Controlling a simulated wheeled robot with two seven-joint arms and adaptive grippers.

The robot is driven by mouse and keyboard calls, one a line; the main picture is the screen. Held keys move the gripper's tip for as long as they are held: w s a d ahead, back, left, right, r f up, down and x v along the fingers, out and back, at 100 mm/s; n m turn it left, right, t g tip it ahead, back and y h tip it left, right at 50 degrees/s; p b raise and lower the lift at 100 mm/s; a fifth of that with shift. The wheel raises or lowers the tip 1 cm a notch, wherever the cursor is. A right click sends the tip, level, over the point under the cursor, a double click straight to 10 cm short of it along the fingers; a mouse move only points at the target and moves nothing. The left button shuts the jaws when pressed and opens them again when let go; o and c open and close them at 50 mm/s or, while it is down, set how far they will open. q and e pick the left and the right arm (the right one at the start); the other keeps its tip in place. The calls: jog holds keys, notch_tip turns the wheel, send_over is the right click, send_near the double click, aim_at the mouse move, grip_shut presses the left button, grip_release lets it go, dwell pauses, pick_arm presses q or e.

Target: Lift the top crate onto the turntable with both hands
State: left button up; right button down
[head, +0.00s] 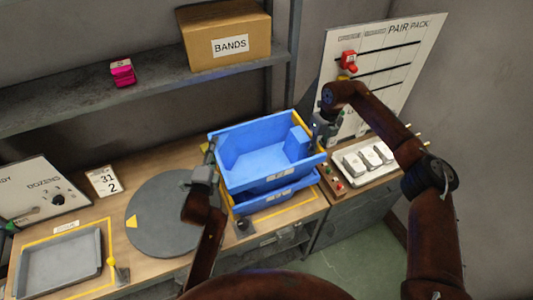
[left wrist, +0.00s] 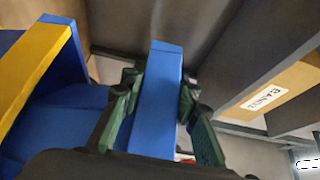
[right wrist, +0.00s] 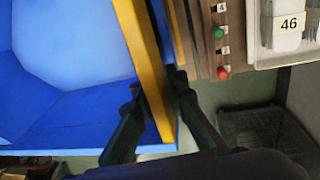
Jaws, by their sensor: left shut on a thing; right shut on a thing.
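The top crate (head: 250,137) is blue and open, with yellow end rims and a blue block-like shape in its right back corner. It is over a second blue crate (head: 275,199), whose front shows below it; I cannot tell whether they touch. My left gripper (head: 203,176) is shut on the top crate's left side; the left wrist view shows the blue wall (left wrist: 157,110) between its fingers. My right gripper (head: 326,128) is shut on the right side, on the yellow-rimmed wall (right wrist: 143,60). The turntable (head: 165,225), a grey disc with a yellow mark, is bare, left of the crates.
A grey tray (head: 60,265) lies far left on the bench. A shelf (head: 150,92) with a bands box (head: 228,48) runs above.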

pick_arm(q)
grip_shut()
jog(key=shift+r, duration=0.15)
pick_arm(e)
jog(key=shift+r, duration=0.1)
